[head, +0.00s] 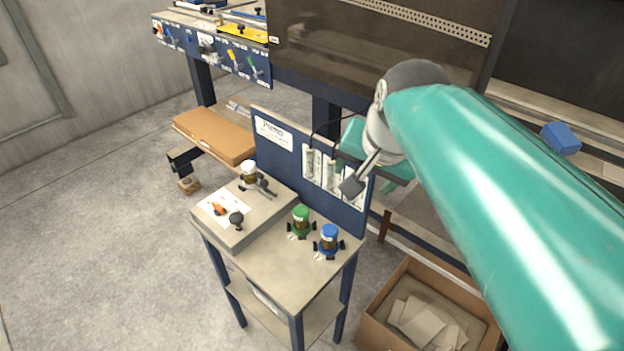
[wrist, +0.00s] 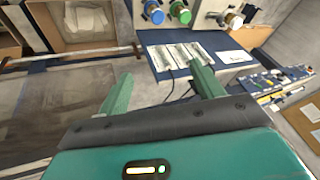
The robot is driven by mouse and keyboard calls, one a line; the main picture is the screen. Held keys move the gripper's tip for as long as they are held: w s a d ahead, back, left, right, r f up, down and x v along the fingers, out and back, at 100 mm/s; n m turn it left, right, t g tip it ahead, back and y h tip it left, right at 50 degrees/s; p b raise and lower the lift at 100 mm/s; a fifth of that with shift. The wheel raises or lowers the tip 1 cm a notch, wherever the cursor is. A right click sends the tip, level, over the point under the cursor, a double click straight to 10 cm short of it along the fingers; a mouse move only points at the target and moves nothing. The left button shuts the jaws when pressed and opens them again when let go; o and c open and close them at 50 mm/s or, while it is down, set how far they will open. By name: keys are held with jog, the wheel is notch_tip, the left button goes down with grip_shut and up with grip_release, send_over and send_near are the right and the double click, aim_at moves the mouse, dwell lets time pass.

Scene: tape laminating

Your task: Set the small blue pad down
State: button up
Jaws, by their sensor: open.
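The small blue block-like pad (head: 561,138) is at the right of the head view, apart from my gripper, by the ledge of the dark machine. Whether its underside touches the ledge is hard to tell. I cannot make it out in the wrist view. My gripper (head: 362,178) hangs near the top of the cart's blue back panel (head: 285,150) in the head view. In the wrist view my gripper (wrist: 160,68) has its two green fingers spread wide, with nothing between them.
A cart (head: 290,265) holds a green-lidded jar (head: 302,218), a blue-lidded jar (head: 329,236) and a raised block with tools. A cardboard box (head: 375,325) with papers stands at its right. The dark machine (head: 370,55) is behind. Floor at the left is clear.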

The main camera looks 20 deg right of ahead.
jog(key=s+a+f+n, duration=0.6)
jog(key=n, duration=0.2)
jog(key=shift+a+f+y, duration=0.3)
jog(key=shift+a, duration=0.1)
